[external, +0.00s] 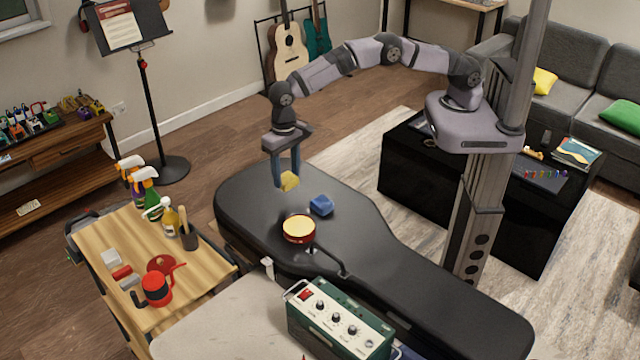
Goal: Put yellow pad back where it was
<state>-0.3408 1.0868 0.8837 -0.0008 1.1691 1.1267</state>
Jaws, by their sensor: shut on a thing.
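The yellow pad (289,181) is held between the fingers of my gripper (286,178), which points down. My gripper is shut on the pad and holds it above the wide end of the black guitar case (400,262). A blue pad (321,205) lies on the case, to the right of and a little below the yellow pad in the picture. A round tin (299,229) with a pale yellow top and dark red side stands on the case, nearer the camera. Exact height of the yellow pad above the case is hard to tell.
A wooden table (205,262) at left holds spray bottles (148,190), a red pot (157,288) and small items. A green amplifier (340,322) stands in front of the case. A black cabinet (540,215) is behind at right. The case's narrow end is clear.

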